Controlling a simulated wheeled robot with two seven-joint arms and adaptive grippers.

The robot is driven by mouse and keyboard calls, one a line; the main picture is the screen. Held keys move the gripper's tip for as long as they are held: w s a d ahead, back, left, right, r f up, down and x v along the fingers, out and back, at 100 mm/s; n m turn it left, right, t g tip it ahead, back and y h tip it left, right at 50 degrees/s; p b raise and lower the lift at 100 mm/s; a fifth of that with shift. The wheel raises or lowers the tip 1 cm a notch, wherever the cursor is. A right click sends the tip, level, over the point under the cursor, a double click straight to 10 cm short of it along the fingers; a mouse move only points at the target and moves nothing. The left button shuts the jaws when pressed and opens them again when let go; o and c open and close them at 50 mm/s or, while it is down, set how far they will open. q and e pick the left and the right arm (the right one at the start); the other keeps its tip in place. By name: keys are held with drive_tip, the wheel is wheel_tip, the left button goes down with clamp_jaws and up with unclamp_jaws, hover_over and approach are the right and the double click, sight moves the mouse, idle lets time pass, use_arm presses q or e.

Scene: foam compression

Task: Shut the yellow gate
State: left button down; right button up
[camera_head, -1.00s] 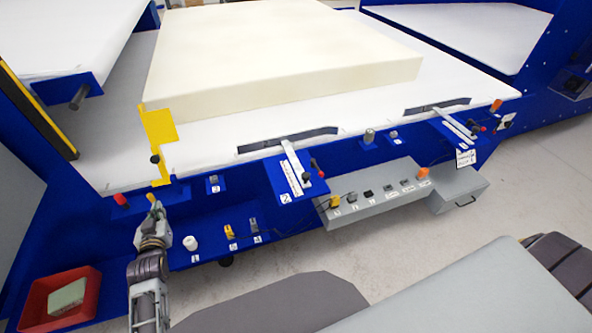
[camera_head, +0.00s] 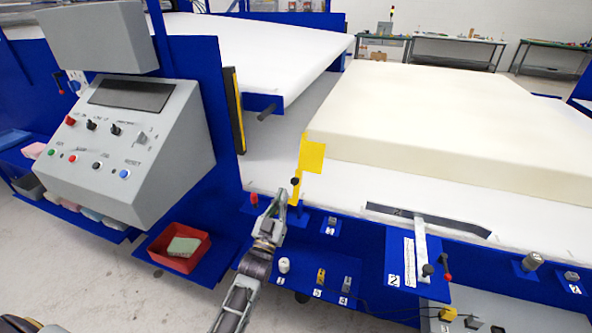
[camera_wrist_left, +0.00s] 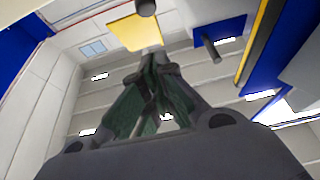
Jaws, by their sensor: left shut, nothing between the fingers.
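The yellow gate (camera_head: 312,157) is a flat plate on an upright yellow post at the front left corner of the white bed. A black knob (camera_head: 295,181) sits low on its left side. In the left wrist view the gate's plate (camera_wrist_left: 133,33) is beyond my fingertips, and the knob (camera_wrist_left: 146,6) is at the top edge. My left gripper (camera_head: 281,194) is shut and empty, just left of and slightly below the knob. Contact with the knob cannot be told. My right gripper is out of view.
A cream foam block (camera_head: 450,125) lies on the white bed behind the gate. A grey control console (camera_head: 130,140) stands at left. A red tray (camera_head: 179,262) sits below it. A lever plate (camera_head: 402,262) is at right. A dark rod (camera_head: 267,112) projects near the upper panel.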

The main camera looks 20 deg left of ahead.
use_arm(q)
drive_tip(key=shift+w, duration=0.15)
approach(300, 156)
drive_tip(key=shift+r, duration=1.7)
drive_tip(key=shift+w+f+p, duration=0.15)
drive_tip(key=shift+w+f, duration=0.1)
drive_tip(key=shift+w, duration=0.45)
drive_tip(key=shift+w+f+p, duration=0.1)
drive_tip(key=shift+w+f, duration=0.2)
drive_tip(key=shift+w, duration=0.35)
drive_tip(key=shift+w+f+p, duration=0.15)
drive_tip(key=shift+w+f, duration=0.1)
drive_tip(key=shift+w, duration=0.45)
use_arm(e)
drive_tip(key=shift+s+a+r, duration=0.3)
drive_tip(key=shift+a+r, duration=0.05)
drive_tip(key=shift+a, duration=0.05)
use_arm(q)
drive_tip(key=shift+w, duration=0.1)
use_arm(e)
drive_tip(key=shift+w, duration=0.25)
